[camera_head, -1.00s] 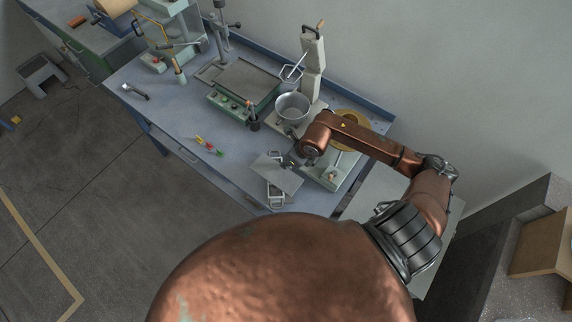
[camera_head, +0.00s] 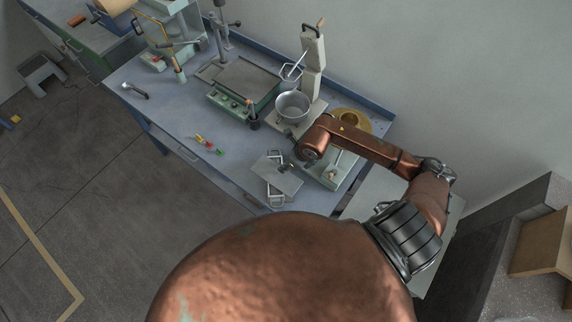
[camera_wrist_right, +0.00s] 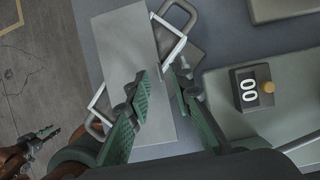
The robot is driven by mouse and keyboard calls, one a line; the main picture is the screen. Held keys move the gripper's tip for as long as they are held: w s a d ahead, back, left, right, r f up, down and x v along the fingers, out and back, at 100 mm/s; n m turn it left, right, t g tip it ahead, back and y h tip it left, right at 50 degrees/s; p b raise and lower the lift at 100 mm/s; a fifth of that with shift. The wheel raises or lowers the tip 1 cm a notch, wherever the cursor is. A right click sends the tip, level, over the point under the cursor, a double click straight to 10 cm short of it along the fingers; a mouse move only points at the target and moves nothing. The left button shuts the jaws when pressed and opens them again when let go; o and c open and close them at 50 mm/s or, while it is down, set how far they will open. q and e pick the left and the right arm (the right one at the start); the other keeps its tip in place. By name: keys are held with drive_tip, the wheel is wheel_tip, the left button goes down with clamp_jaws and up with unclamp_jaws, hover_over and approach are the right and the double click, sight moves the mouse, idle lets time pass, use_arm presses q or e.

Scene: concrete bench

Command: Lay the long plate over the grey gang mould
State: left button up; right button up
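The long plate (camera_head: 277,174) is a flat light-grey sheet near the bench's front edge; it also shows in the right wrist view (camera_wrist_right: 128,60). It covers the middle of the grey gang mould (camera_wrist_right: 190,54), whose pale looped handles (camera_head: 277,202) stick out at both ends. The plate sits slightly askew to the mould; whether it touches all along is hidden. My right gripper (camera_wrist_right: 160,91) has its green fingers apart, at the plate's right side, with a gap between them. My left gripper (camera_wrist_right: 45,133) seems to show small at the lower left of the wrist view, its fingers unclear.
A metal mixing bowl (camera_head: 292,107) stands under a mixer behind the plate. A timer box (camera_wrist_right: 252,88) reading 00 sits right of the mould. Small coloured items (camera_head: 208,143) lie to the left. A green-sided device (camera_head: 243,84) stands behind.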

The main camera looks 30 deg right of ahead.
drive_tip(key=shift+r+p, duration=0.5)
drive_tip(key=shift+r, duration=0.05)
drive_tip(key=b+v, duration=0.1)
drive_tip(key=v, duration=1)
drive_tip(key=shift+s+r, duration=0.2)
